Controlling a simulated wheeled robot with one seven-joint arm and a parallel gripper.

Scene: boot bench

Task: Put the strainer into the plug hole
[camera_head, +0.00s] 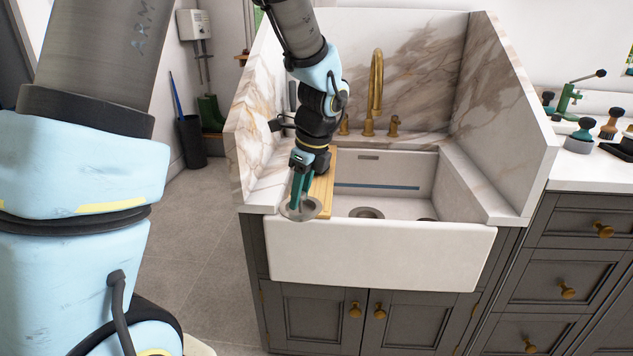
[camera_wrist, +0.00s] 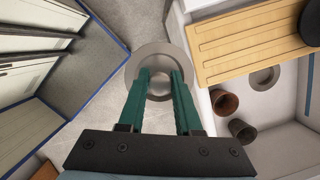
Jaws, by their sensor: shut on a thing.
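The strainer is a round grey metal disc (camera_head: 301,212), with its wide rim (camera_wrist: 158,50) in the wrist view. My gripper (camera_head: 299,194) is shut on its middle and holds it at the front left of the white sink (camera_head: 375,252), beside the wooden board. In the wrist view my green fingers (camera_wrist: 160,84) hide part of the strainer's centre. The plug hole (camera_head: 366,212) is a grey ring in the sink floor, right of my gripper. It also shows in the wrist view (camera_wrist: 263,77), with nothing seen covering it.
The wooden board (camera_head: 325,186) lies across the sink's left side, with a dark round thing (camera_wrist: 312,24) on it. A brown pot (camera_wrist: 224,102) and a dark pot (camera_wrist: 242,130) lie in the basin. A brass tap (camera_head: 375,85) stands behind; marble walls flank the sink.

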